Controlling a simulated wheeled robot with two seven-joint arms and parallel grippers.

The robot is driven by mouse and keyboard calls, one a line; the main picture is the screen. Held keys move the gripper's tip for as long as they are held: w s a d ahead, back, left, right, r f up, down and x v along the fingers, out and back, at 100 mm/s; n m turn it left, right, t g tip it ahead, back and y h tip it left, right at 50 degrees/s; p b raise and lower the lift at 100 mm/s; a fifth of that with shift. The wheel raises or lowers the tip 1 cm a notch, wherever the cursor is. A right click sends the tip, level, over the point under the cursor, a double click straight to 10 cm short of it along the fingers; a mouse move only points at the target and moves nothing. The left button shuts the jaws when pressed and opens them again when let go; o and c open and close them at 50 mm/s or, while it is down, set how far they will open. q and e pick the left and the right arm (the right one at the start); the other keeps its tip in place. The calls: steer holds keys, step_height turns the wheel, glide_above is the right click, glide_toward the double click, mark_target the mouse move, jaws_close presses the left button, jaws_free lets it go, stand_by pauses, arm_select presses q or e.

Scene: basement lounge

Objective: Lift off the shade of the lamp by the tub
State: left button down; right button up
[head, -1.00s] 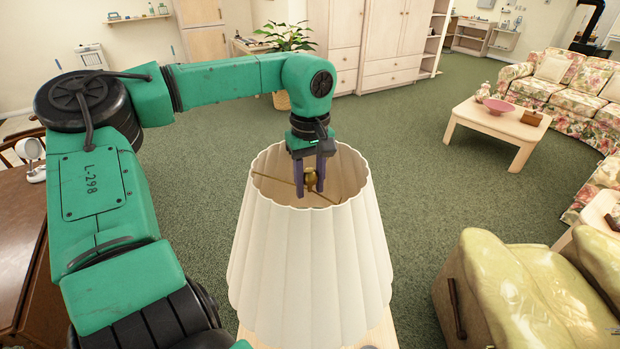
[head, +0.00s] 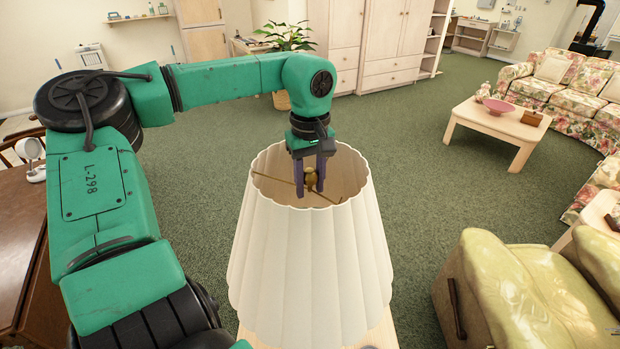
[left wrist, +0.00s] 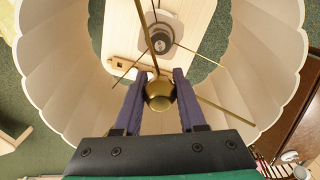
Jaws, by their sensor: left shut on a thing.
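A tall cream lampshade (head: 310,265) with scalloped vertical pleats stands in front of me, upright and open at the top. Thin brass spokes cross its opening to a round brass knob (left wrist: 160,95) in the middle. My left gripper (head: 311,188) points down into the opening, with its two purple fingers shut on the knob. In the left wrist view the shade's inner wall (left wrist: 265,40) surrounds the gripper. A dark round lamp part (left wrist: 161,42) shows below the spokes. The shade hides most of the lamp from the head. No tub can be made out. My right gripper is not in view.
A pale wooden surface (head: 381,332) shows beneath the shade. A yellow-green armchair (head: 505,285) is close at the right and a brown desk (head: 22,235) at the left. A low table (head: 490,133) stands farther back. Green carpet is open between them.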

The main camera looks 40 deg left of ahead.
arm_select(q)
steer(key=shift+r, duration=0.1)
stand_by(0.5)
step_height(320, 180, up, 10)
steer(key=shift+f+b, duration=0.15)
steer(key=shift+b, duration=0.85)
step_height(320, 180, up, 10)
steer(key=p, duration=0.2)
